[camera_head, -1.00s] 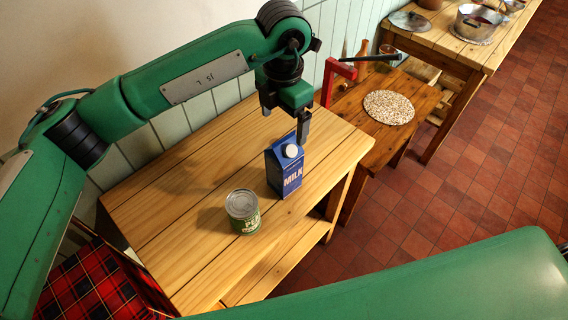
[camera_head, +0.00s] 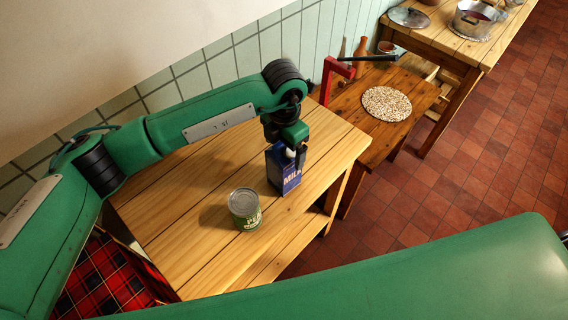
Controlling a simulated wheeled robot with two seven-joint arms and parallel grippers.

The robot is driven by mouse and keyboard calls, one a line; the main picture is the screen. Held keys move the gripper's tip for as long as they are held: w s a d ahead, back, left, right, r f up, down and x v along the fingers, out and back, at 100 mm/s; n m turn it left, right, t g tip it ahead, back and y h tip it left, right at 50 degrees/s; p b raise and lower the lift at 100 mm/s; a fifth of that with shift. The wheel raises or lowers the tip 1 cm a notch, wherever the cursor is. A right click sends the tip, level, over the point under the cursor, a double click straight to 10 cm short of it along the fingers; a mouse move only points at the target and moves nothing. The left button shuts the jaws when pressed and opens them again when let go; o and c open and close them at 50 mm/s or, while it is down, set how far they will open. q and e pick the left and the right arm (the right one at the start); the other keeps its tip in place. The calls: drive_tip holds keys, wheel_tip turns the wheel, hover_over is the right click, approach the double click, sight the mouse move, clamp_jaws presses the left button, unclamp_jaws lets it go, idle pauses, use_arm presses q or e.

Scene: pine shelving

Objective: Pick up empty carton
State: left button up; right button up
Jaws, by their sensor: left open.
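The blue milk carton (camera_head: 284,178) stands upright on the pine shelf top (camera_head: 190,240), near its right edge. My left gripper (camera_head: 300,158) points down at the carton's top and hides part of its upper end. The jaws are open; whether a finger touches the carton cannot be told. My right gripper is not in view.
A green-labelled can (camera_head: 244,210) stands just left of and in front of the carton. A lower wooden table with a speckled round mat (camera_head: 386,104) and a red bracket (camera_head: 332,78) lies behind. A pot (camera_head: 474,18) stands on the far table. Red tartan cloth (camera_head: 100,282) is at lower left.

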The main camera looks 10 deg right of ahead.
use_arm(q)
drive_tip(key=c, duration=1.3)
drive_tip(key=shift+r, duration=0.2)
